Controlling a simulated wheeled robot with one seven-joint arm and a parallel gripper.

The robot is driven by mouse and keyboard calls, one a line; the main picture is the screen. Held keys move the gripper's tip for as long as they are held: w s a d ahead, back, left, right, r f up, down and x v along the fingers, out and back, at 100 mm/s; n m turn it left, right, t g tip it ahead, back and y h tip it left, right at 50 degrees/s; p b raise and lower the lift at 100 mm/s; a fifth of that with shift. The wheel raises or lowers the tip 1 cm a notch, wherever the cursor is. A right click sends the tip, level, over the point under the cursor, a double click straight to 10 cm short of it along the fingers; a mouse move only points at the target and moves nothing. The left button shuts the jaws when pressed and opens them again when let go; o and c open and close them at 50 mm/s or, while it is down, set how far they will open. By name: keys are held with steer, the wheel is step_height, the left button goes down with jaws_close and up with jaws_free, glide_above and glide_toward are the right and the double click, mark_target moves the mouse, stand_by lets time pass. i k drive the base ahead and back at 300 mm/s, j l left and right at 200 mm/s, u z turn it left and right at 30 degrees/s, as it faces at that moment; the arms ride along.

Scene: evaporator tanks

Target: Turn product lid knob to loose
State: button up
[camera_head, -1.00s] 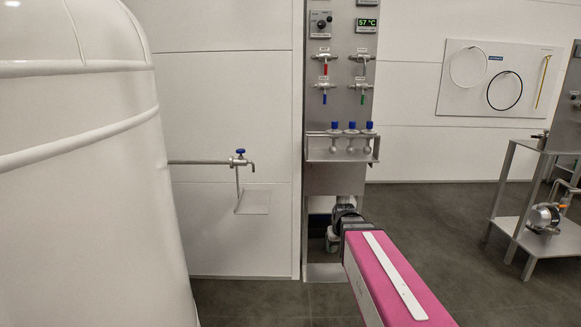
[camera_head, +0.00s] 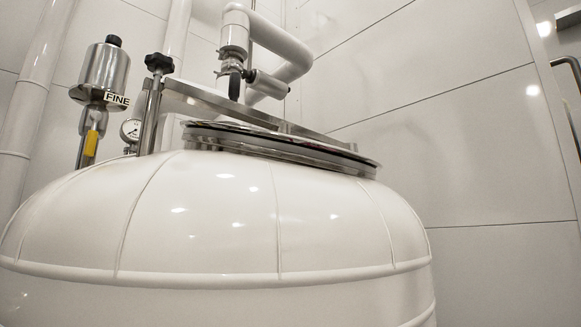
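The product lid (camera_head: 285,150) is a round metal cover on top of a white tank (camera_head: 210,220). A metal bar (camera_head: 235,108) runs across above the lid. A black star-shaped knob (camera_head: 159,64) sits at the left end of the bar, on top of an upright metal rod (camera_head: 149,118). I cannot tell from this view whether the knob is tight or loose. My gripper is not in view, and no part of my arm shows.
Left of the knob stands a metal cylinder fitting (camera_head: 105,68) labelled FINE, with a yellow handle (camera_head: 91,143) below. A small pressure gauge (camera_head: 131,129) is beside the rod. White pipework (camera_head: 285,42) rises behind the lid. A panelled wall (camera_head: 460,130) closes the back.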

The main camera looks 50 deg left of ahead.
mark_target(157, 63)
steer(key=k+u, duration=0.1)
steer(key=k, duration=0.5)
steer(key=k+j, duration=0.1)
steer(key=k, duration=0.45)
steer(key=u, duration=1.85)
steer(key=k+l+u, duration=0.15)
steer(key=l, duration=0.2)
steer(key=k+l+u, duration=0.15)
steer(key=l, duration=0.25)
steer(key=k+l+u, duration=0.1)
steer(key=l, duration=0.25)
steer(key=k+l+u, duration=0.15)
steer(key=l, duration=0.2)
steer(key=k+j, duration=0.55)
steer(key=j, duration=0.15)
steer(key=i+l, duration=0.5)
steer(key=l, duration=0.2)
